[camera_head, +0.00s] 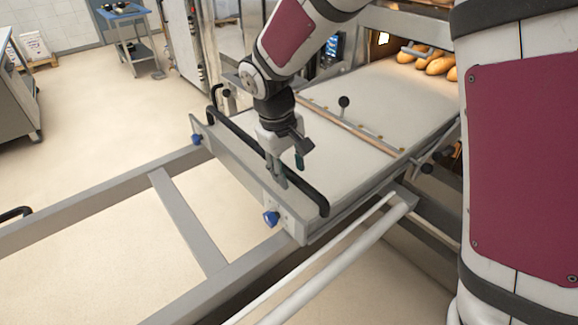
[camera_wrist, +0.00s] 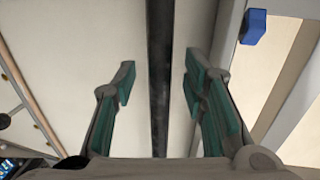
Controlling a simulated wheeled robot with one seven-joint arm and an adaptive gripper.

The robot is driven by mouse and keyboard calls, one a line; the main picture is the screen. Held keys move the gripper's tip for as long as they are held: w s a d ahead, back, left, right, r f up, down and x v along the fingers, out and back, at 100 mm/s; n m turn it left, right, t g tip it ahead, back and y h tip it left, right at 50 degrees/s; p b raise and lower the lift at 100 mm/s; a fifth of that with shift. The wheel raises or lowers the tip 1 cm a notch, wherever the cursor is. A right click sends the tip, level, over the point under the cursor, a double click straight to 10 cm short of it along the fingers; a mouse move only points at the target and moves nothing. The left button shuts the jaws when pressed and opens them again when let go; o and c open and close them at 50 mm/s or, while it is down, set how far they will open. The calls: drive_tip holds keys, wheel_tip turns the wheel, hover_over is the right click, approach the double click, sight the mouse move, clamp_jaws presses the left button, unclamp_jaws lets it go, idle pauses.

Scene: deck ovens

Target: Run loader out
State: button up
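The loader (camera_head: 345,150) is a pale flat bed on a metal frame, its far end at the lit mouth of a deck oven. A black handle bar (camera_head: 310,195) runs across its near end, above a grey end plate. My gripper (camera_head: 287,170) points down at the middle of this bar. In the wrist view the bar (camera_wrist: 160,70) passes between my two green-padded fingers (camera_wrist: 158,85), with a gap on each side. My gripper is open. Whether the fingertips reach below the bar is hard to tell.
Brown loaves (camera_head: 440,64) lie in the oven mouth. Blue knobs (camera_head: 271,218) sit at the loader's end plate corners. Grey rails (camera_head: 85,210) extend from the loader towards the lower left, with nothing on them. A blue-topped table (camera_head: 125,12) stands far back; open floor lies left.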

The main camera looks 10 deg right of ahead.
drive_tip(key=shift+f, duration=0.3)
clamp_jaws()
